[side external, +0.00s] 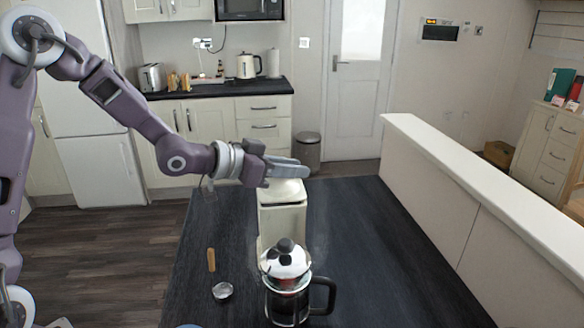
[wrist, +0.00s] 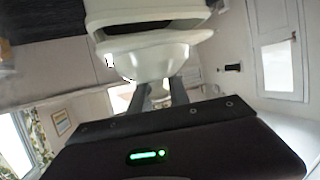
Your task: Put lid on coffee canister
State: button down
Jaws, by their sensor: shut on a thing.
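The coffee canister (side external: 282,222) is a tall cream box standing upright on the dark table. Its cream lid (side external: 289,190) is at the canister's top, below my gripper (side external: 290,168). My gripper is shut on the lid. In the wrist view, the fingers (wrist: 163,92) meet the rounded white underside or knob side of the lid (wrist: 145,62). The canister (wrist: 145,12) shows at the top of that view, with a dark band between it and the lid. I cannot tell whether the lid is fully seated.
A glass coffee press (side external: 288,290) with a black handle stands in front of the canister. A small wooden stick (side external: 211,260) and a small metal cup (side external: 222,290) lie to its left. The dark table (side external: 380,260) is clear on the right, beside a low white-topped partition (side external: 470,190).

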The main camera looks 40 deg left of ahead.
jog(key=shift+f, duration=0.55)
jog(key=c, duration=1.5)
grip_release()
jog(key=shift+v, duration=5.5)
jog(key=shift+a, duration=0.15)
